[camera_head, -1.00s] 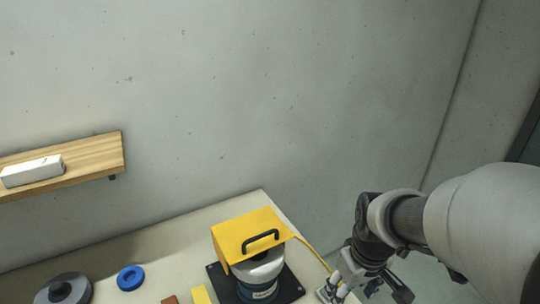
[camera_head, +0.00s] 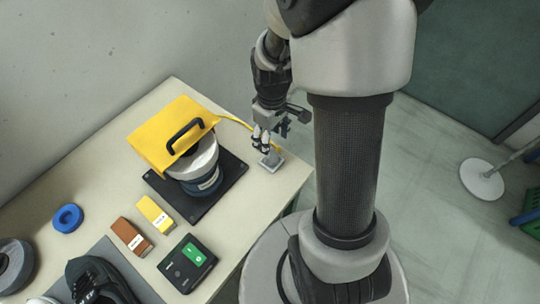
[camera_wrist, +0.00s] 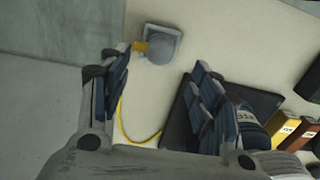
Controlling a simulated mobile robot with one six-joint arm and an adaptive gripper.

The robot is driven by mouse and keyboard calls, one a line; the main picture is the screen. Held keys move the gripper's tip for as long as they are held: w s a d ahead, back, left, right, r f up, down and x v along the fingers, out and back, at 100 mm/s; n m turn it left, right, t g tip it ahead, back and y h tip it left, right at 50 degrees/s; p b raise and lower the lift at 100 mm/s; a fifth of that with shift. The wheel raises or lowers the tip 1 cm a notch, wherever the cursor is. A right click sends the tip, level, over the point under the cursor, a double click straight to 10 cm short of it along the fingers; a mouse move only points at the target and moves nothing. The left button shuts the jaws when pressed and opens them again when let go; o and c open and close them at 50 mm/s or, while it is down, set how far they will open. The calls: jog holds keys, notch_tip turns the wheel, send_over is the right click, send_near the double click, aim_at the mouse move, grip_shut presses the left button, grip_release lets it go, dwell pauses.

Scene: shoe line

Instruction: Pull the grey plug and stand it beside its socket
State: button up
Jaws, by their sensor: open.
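The grey plug (camera_wrist: 160,48) is a rounded grey body with a short yellow piece (camera_wrist: 139,46) at its left side. It appears seated on the light grey square socket (camera_wrist: 176,33). In the head view the socket (camera_head: 272,162) sits near the table's right edge, beside the black base; the plug there is too small to make out clearly. My gripper (camera_head: 262,143) is pointing down just above the socket. In the wrist view my gripper (camera_wrist: 163,82) is open and empty, with the plug beyond its fingertips, between their lines.
A yellow cable (camera_wrist: 124,122) loops on the table. A yellow-hooded machine (camera_head: 172,130) stands on a black base (camera_head: 222,187) left of the socket.

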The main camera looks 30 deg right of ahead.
aim_at(272, 154)
notch_tip(272, 154, down, 9)
jog(key=b, duration=0.7)
jog(key=shift+c, duration=0.5)
dwell(0.6)
grip_shut()
jog(key=shift+r, duration=0.1)
dwell(0.5)
jog(key=shift+r+p, duration=0.1)
jog(key=shift+p, duration=0.2)
jog(key=shift+r+p, duration=2.45)
jog(key=shift+r, duration=0.45)
